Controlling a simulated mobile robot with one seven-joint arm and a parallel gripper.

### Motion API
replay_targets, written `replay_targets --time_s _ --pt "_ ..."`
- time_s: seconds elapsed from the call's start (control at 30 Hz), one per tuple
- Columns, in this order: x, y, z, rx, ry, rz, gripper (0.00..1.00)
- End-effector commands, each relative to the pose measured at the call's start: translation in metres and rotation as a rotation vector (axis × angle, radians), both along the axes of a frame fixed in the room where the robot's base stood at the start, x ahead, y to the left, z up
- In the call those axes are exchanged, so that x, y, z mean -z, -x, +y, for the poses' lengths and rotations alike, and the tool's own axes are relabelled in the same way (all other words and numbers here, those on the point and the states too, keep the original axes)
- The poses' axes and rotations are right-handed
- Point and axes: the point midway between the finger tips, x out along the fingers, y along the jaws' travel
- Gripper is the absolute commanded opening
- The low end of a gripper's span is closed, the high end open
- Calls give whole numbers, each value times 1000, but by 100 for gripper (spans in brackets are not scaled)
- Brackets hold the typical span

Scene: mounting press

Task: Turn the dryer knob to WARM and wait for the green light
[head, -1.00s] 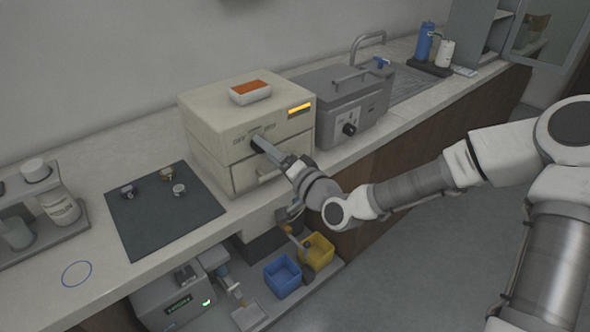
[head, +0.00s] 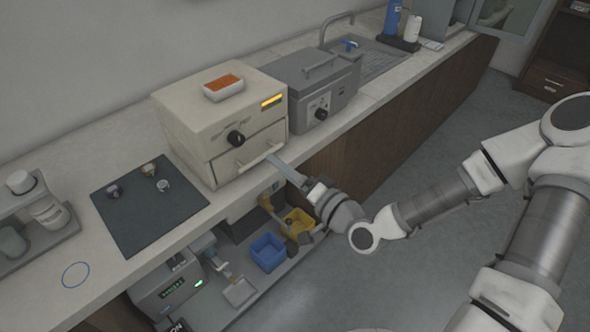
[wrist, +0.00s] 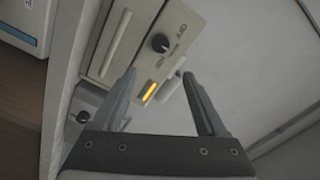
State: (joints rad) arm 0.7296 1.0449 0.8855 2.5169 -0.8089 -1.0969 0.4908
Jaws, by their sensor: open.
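The dryer (head: 190,120) is a cream box on the counter with a drawer front below. Its black round knob (head: 236,138) is uncovered on the upper front panel; it also shows in the wrist view (wrist: 160,43). Its setting cannot be read for sure. A light strip (head: 271,100) on the same panel glows amber, also in the wrist view (wrist: 150,92). My gripper (head: 275,160) is open and empty, in front of the drawer, below and right of the knob and apart from it. In the wrist view its fingertips (wrist: 159,75) stand wide apart.
An orange-filled white dish (head: 223,87) sits on the dryer. A grey lidded bath (head: 308,90) stands right of it, a dark mat (head: 150,210) with small pieces left. Blue (head: 268,252) and yellow (head: 299,222) bins are below. The floor at right is clear.

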Motion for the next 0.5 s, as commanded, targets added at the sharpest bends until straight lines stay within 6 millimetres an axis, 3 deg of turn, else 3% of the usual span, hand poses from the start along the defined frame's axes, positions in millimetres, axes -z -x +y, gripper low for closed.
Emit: replay_targets --time_s 0.03,0.37,0.5 --pt "-6 2 -1 -1 -2 3 74" --pt "-2 16 -6 -7 4 8 74" --pt "4 26 -21 -5 5 6 74"
